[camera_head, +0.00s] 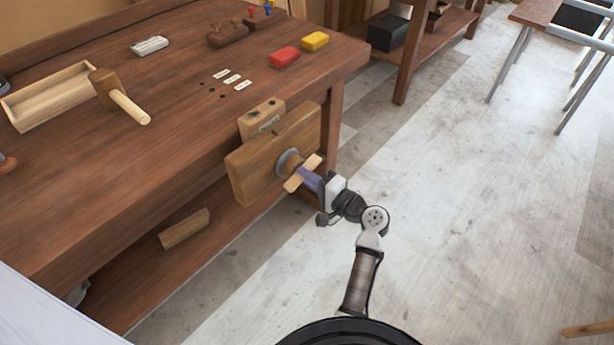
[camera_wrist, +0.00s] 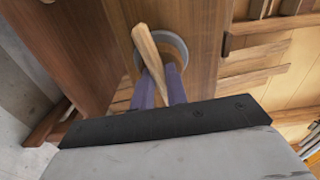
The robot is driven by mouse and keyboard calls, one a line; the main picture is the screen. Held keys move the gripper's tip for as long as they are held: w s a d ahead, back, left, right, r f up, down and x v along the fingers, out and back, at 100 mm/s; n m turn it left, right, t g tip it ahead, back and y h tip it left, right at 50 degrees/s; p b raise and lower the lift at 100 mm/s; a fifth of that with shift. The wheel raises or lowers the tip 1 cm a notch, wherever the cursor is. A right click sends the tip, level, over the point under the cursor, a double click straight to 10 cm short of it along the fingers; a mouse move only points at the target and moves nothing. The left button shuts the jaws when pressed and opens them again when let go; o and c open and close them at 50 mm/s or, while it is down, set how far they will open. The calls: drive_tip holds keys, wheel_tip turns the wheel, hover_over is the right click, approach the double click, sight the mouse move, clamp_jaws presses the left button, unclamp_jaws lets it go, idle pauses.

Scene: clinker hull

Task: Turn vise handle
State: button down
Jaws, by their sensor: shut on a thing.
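The wooden vise (camera_head: 262,160) is fixed to the front edge of the workbench near its right corner. Its light wooden handle (camera_head: 303,173) crosses a grey round collar (camera_head: 289,161) and lies tilted in the head view. My gripper (camera_head: 309,179) reaches the handle from the right, with purple fingers shut on it near its middle. In the wrist view the handle (camera_wrist: 150,57) stands tilted between the fingers (camera_wrist: 160,88), in front of the grey collar (camera_wrist: 172,47). The fingers hide part of the handle's middle and the screw behind it.
On the workbench (camera_head: 170,130) lie a mallet (camera_head: 104,88), an open wooden box (camera_head: 52,100), a red block (camera_head: 285,57) and a yellow block (camera_head: 315,41). A wood piece (camera_head: 184,228) lies on the lower shelf.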

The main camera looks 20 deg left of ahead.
drive_tip(key=shift+w+d, duration=0.1)
drive_tip(key=shift+d, duration=0.1)
idle(0.6)
drive_tip(key=c, duration=1.5)
unclamp_jaws()
drive_tip(key=shift+d, duration=0.1)
drive_tip(key=shift+o, duration=0.2)
drive_tip(key=b+v, duration=0.3)
drive_tip(key=v, duration=1)
drive_tip(key=shift+s+d+b, duration=0.2)
drive_tip(key=shift+d+b, duration=0.05)
drive_tip(key=shift+b, duration=0.05)
drive_tip(key=shift+r, duration=0.1)
drive_tip(key=shift+c, duration=0.2)
